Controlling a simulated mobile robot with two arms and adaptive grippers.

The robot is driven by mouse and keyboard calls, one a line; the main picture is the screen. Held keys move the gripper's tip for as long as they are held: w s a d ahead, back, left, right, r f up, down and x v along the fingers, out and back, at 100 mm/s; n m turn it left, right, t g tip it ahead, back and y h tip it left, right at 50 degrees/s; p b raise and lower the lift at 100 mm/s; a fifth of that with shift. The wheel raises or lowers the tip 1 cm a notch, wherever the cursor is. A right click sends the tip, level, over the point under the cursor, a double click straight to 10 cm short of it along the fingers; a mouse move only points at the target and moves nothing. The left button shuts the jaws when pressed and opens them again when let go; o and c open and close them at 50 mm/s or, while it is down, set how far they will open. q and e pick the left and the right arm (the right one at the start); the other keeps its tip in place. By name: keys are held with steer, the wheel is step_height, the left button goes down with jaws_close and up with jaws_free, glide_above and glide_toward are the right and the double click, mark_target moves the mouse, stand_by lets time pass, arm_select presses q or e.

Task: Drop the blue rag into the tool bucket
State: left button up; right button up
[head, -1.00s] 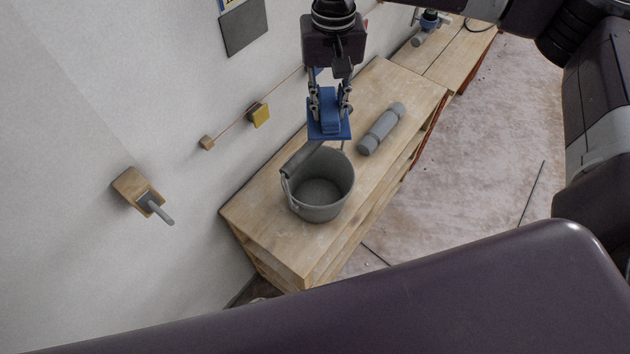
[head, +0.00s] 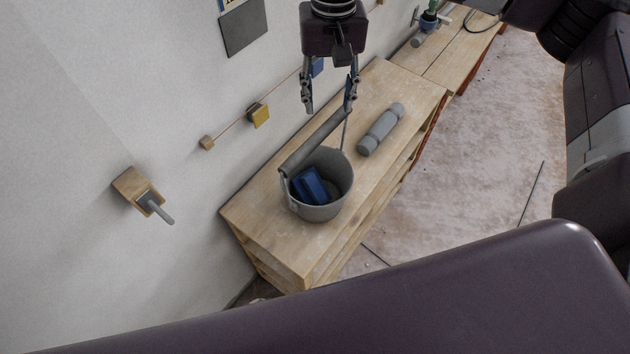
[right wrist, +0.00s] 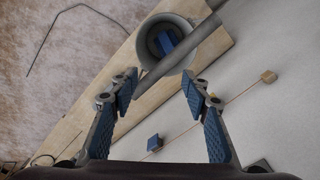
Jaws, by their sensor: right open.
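The blue rag (head: 313,186) lies inside the grey tool bucket (head: 327,213), against its inner left side. The bucket stands upright on the wooden bench, with its handle (head: 315,143) raised across the rim. In the right wrist view, the rag (right wrist: 166,42) also shows inside the bucket (right wrist: 205,48), with the handle crossing in front. My right gripper (head: 329,108) is open and empty above and behind the bucket; its fingers (right wrist: 158,88) are spread apart in the wrist view. My left gripper is not in view.
A grey cylinder (head: 381,130) lies on the bench (head: 270,236) right of the bucket. A yellow block (head: 259,115) and a blue block (head: 317,67) are along a cord on the wall. A wall bracket with a grey lever (head: 150,203) sticks out at left.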

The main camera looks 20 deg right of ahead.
step_height(320, 180, up, 10)
steer(key=shift+f, duration=0.15)
stand_by(0.6)
